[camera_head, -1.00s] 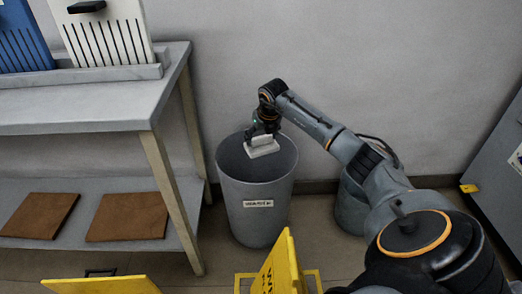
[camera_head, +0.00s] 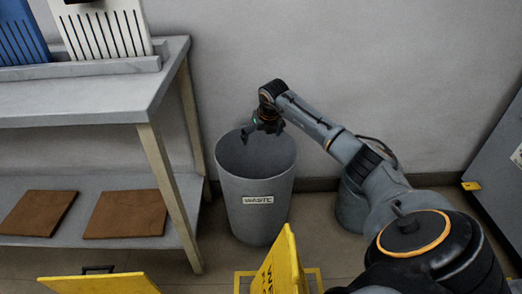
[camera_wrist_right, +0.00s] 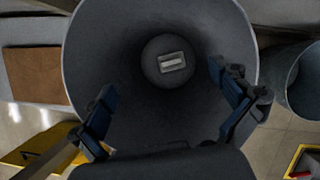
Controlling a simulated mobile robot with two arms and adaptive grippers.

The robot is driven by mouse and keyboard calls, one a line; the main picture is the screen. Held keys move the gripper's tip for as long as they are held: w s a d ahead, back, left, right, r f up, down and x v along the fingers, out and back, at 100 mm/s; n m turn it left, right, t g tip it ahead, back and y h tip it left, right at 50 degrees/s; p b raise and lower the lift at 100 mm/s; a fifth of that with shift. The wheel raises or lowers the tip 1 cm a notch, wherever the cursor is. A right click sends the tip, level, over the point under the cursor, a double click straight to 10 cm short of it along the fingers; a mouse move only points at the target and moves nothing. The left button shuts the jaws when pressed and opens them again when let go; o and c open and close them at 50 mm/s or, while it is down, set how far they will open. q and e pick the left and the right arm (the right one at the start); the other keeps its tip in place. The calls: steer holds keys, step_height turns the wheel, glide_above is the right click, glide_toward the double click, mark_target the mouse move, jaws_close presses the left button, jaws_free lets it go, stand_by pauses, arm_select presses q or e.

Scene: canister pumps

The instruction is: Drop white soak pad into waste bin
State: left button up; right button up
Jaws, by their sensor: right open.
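The grey waste bin (camera_head: 255,205) stands on the floor beside the shelf bench, with a white label reading WASTE on its front. The white soak pad (camera_wrist_right: 172,62) lies on the bottom inside the bin in the right wrist view; the bin wall hides it in the head view. My right gripper (camera_head: 262,131) is above the bin's mouth, pointing down, open and empty. In the wrist view its two blue-padded fingers (camera_wrist_right: 170,103) are spread apart over the bin opening. My left gripper is not in view.
A grey bench (camera_head: 95,95) with a lower shelf holding two brown pads (camera_head: 126,214) stands left of the bin. A yellow sign (camera_head: 280,268) stands in front of the bin. Another grey bin (camera_head: 352,205) is to the right, partly behind my arm.

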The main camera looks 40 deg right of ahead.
steer(key=shift+r, duration=0.1)
steer(key=v, duration=1.1)
steer(key=shift+s+r, duration=0.2)
steer(key=shift+r, duration=0.15)
